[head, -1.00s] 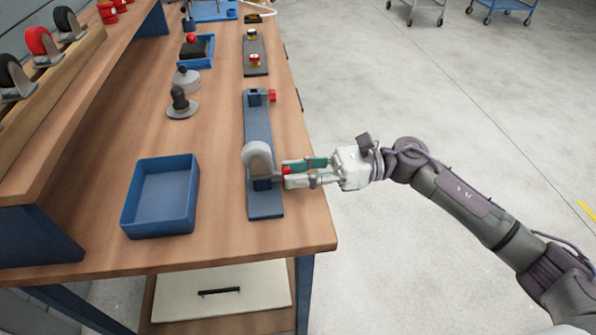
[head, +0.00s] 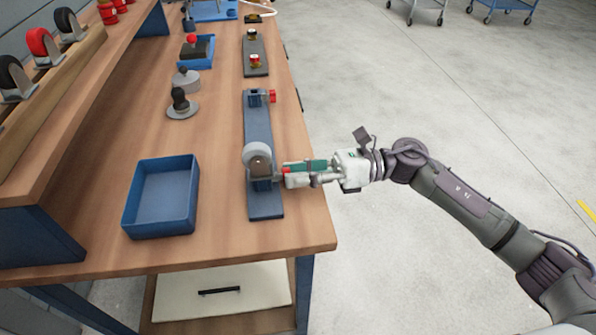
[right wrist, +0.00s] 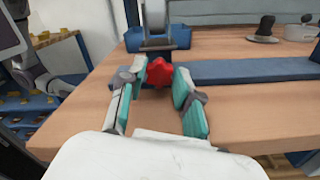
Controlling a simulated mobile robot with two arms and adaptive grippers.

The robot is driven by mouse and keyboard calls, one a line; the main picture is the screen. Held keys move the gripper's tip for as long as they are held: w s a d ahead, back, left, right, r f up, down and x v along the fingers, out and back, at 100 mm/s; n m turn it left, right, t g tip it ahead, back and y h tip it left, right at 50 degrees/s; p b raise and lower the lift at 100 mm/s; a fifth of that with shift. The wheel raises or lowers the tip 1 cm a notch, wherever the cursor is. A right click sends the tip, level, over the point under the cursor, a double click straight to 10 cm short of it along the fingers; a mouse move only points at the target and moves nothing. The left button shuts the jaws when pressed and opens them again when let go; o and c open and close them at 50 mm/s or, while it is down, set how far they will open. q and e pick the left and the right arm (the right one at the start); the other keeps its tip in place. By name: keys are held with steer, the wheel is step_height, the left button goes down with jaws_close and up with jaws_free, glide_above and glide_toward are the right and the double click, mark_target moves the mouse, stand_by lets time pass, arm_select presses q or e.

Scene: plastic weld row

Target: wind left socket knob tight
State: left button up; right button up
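The near socket (head: 262,184) is a blue block on the near end of a long blue-grey plate (head: 266,207), with a wheeled caster (head: 257,153) in it. This is the left socket in the right wrist view (right wrist: 178,38). Its red knob (head: 287,171) faces the bench's right edge and shows between my right fingertips in the right wrist view (right wrist: 160,73). My left gripper is not in view.
A blue tray (head: 160,200) stands left of the plate. Grey and black round parts (head: 182,104) sit behind it. A second dark plate (head: 255,60) lies farther back. A rack of casters (head: 38,45) lines the left. Floor right of the bench is open.

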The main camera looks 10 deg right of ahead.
steer(key=shift+o, duration=1.3)
steer(key=shift+d, duration=0.1)
steer(key=d, duration=1.2)
